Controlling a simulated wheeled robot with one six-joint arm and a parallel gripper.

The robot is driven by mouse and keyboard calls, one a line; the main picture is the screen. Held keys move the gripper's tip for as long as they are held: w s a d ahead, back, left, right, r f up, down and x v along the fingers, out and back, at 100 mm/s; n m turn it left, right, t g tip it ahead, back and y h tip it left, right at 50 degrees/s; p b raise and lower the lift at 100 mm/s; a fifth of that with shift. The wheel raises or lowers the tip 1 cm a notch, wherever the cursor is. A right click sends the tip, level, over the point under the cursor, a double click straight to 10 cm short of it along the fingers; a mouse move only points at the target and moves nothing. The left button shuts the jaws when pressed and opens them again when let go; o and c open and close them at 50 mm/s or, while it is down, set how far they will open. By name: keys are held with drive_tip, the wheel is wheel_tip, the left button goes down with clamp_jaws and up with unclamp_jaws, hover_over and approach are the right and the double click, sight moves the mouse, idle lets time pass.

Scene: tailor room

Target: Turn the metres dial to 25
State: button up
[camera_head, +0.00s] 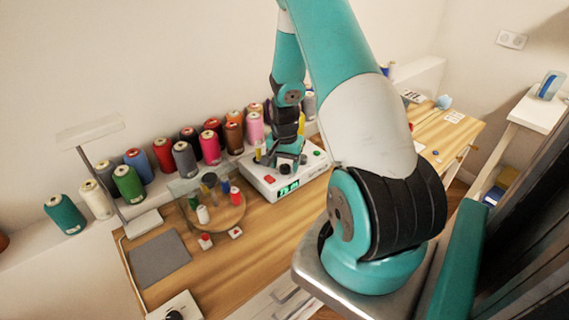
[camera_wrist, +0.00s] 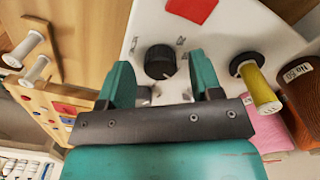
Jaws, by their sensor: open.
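A white machine box (camera_head: 262,184) stands on the wooden table, with a green lit display (camera_head: 288,188) on its front. In the wrist view a round black dial (camera_wrist: 159,60) sits on its white face, with small dark marks around it that are too small to read. I cannot tell from these frames what value the dial is set to. My gripper (camera_wrist: 161,70) is open, with one teal finger on each side of the dial. I cannot tell whether the fingers touch it. In the head view my gripper (camera_head: 286,153) is above the box and partly hidden by my arm.
A yellow spool (camera_wrist: 261,92) stands close to the right finger in the wrist view. A red patch (camera_wrist: 192,9) lies on the box. A round wooden stand (camera_head: 228,214) with small spools is left of the box. Thread cones (camera_head: 209,147) line the shelf behind.

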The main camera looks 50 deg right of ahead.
drive_tip(key=shift+f, duration=0.3)
drive_tip(key=c, duration=0.9)
